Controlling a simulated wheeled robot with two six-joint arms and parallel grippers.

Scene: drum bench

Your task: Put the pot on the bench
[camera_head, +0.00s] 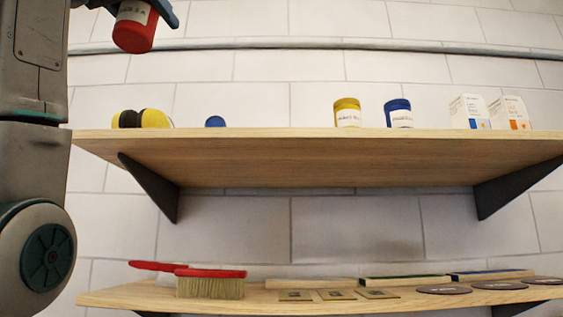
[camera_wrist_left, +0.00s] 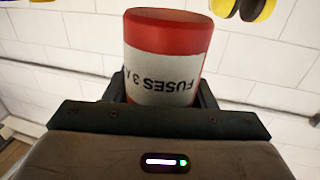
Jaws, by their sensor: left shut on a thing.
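A red pot (camera_head: 134,32) with a white label is at the top left of the head view, in my left gripper (camera_head: 138,10). In the left wrist view the pot (camera_wrist_left: 165,60) fills the middle, its label reading "FUSES 3 A" upside down. My left gripper (camera_wrist_left: 160,98) is shut on it, with dark fingers at its sides. The pot is held in the air above the upper shelf's left end. No bench surface shows clearly in either view. My right gripper is not in view.
The upper shelf (camera_head: 320,160) holds a yellow pot (camera_head: 347,113), a blue pot (camera_head: 398,114), two cartons (camera_head: 470,111), a yellow-and-black item (camera_head: 146,119) and a small blue item (camera_head: 215,121). The lower shelf (camera_head: 130,296) holds red-backed brushes (camera_head: 210,283), flat plates and dark discs (camera_head: 444,289).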

